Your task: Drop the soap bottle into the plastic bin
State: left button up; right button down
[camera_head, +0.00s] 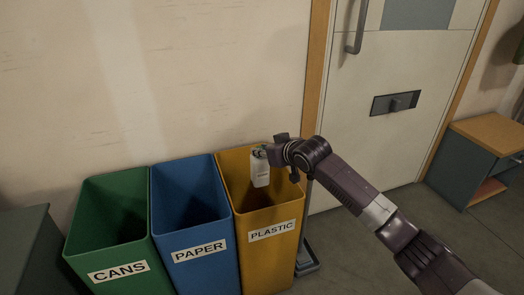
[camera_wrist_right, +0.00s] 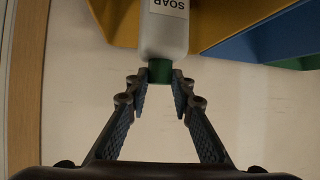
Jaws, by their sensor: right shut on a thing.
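The soap bottle (camera_head: 260,169) is white with a small label and hangs upright over the opening of the yellow plastic bin (camera_head: 271,232). My right gripper (camera_head: 262,150) is at the top of the bottle, shut on it. In the right wrist view, the soap bottle (camera_wrist_right: 165,33) shows its "SOAP" label and green cap, with the fingers of my right gripper (camera_wrist_right: 159,85) on either side of the cap. The yellow bin (camera_wrist_right: 217,18) shows behind the bottle there. My left gripper is not in view.
The blue paper bin (camera_head: 207,262) and the green cans bin (camera_head: 122,283) stand in a row left of the yellow bin. A wall is behind them. A door (camera_head: 385,145) is at the right, with a wooden-topped cabinet (camera_head: 478,160) beyond it.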

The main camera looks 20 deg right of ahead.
jog(key=c, duration=1.6)
grip_release()
jog(key=v, duration=1.2)
jog(key=shift+f, duration=0.1)
